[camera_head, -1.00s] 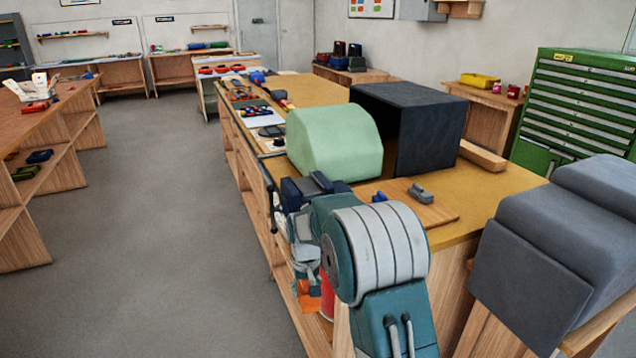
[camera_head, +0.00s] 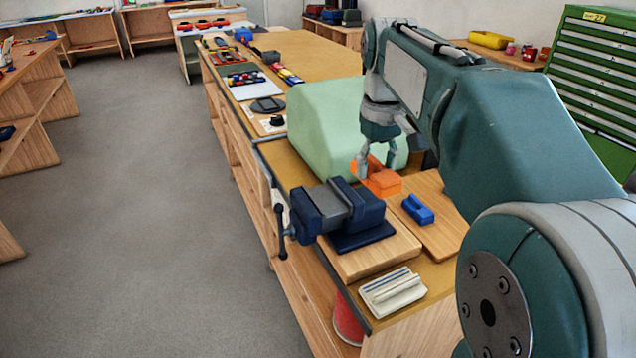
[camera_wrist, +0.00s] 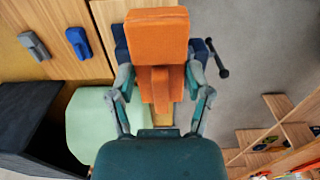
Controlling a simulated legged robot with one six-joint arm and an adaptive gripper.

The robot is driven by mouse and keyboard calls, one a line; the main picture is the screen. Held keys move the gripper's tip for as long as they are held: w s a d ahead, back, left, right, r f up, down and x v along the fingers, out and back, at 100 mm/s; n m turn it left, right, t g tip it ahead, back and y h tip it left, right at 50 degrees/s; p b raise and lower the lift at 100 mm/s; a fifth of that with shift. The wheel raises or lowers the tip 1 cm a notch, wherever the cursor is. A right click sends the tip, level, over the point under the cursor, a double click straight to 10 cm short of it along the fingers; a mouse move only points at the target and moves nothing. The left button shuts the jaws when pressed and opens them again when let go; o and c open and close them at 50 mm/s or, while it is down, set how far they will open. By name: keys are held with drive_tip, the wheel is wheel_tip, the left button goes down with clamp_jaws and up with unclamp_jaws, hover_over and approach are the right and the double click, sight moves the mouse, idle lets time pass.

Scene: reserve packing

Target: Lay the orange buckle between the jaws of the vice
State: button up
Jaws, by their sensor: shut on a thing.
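The orange buckle (camera_head: 378,178) is held by my gripper (camera_head: 376,165) above the bench, close to the far right side of the vice. In the wrist view the buckle (camera_wrist: 157,45) fills the top middle, and my gripper (camera_wrist: 160,85) has its fingers on both sides of it. The dark blue vice (camera_head: 350,205) with grey jaws stands on a wooden board. In the wrist view the vice (camera_wrist: 121,42) is mostly hidden behind the buckle. The gap between its jaws is not clearly visible.
A blue buckle-like piece (camera_head: 418,209) lies on a wooden board right of the vice. A white grooved block (camera_head: 393,292) sits nearer. A pale green rounded block (camera_head: 325,125) stands behind the gripper. The aisle floor (camera_head: 150,180) is clear.

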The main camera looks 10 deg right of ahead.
drive_tip(key=shift+d+r, duration=0.2)
drive_tip(key=shift+r, duration=0.1)
drive_tip(key=w+f, duration=0.3)
drive_tip(key=w, duration=0.2)
hover_over(326, 199)
drive_tip(key=s, duration=0.1)
wheel_tip(326, 199, down, 5)
drive_tip(key=shift+f, duration=0.2)
drive_tip(key=shift+w+d+f, duration=0.25)
drive_tip(key=shift+w+f, duration=0.05)
drive_tip(key=shift+f, duration=0.15)
drive_tip(key=f, duration=0.3)
drive_tip(key=shift+w+a+f, duration=0.1)
drive_tip(key=shift+w+f, duration=0.05)
drive_tip(key=shift+w, duration=0.1)
drive_tip(key=shift+a+f, duration=0.25)
drive_tip(key=shift+a, duration=0.05)
drive_tip(key=o, duration=1.2)
drive_tip(key=shift+d, duration=0.25)
drive_tip(key=shift+a, duration=0.1)
